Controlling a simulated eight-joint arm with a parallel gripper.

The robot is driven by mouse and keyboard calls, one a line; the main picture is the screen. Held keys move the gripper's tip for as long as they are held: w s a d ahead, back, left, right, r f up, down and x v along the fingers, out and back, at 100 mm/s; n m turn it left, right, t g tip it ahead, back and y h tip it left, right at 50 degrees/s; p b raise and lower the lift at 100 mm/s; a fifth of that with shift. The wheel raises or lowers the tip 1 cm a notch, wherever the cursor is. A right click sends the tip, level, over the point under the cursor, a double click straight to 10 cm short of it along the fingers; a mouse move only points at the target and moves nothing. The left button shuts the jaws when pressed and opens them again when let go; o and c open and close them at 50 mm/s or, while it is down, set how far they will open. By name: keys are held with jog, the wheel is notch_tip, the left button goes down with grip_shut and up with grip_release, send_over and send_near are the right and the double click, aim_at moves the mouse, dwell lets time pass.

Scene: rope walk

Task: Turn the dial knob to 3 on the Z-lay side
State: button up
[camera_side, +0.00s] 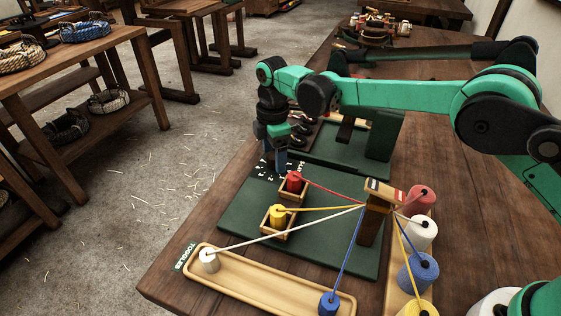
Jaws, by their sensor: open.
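White dial markings (264,170) show on the dark green board around the foot of my gripper, too small to read as numbers or sides. The dial knob cannot be made out; my gripper covers the middle of the markings. My gripper (281,164) points down at the far-left part of the board, its dark fingers right at the markings. The fingers overlap in this view, and I cannot tell whether they touch the knob.
Red (294,182) and yellow (278,215) bobbins stand in small wooden trays close in front. Coloured strands run to a wooden post (374,212). A long tray (262,284) holds white and blue bobbins. Dark stacked discs (303,127) stand just behind my gripper.

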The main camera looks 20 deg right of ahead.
grip_shut()
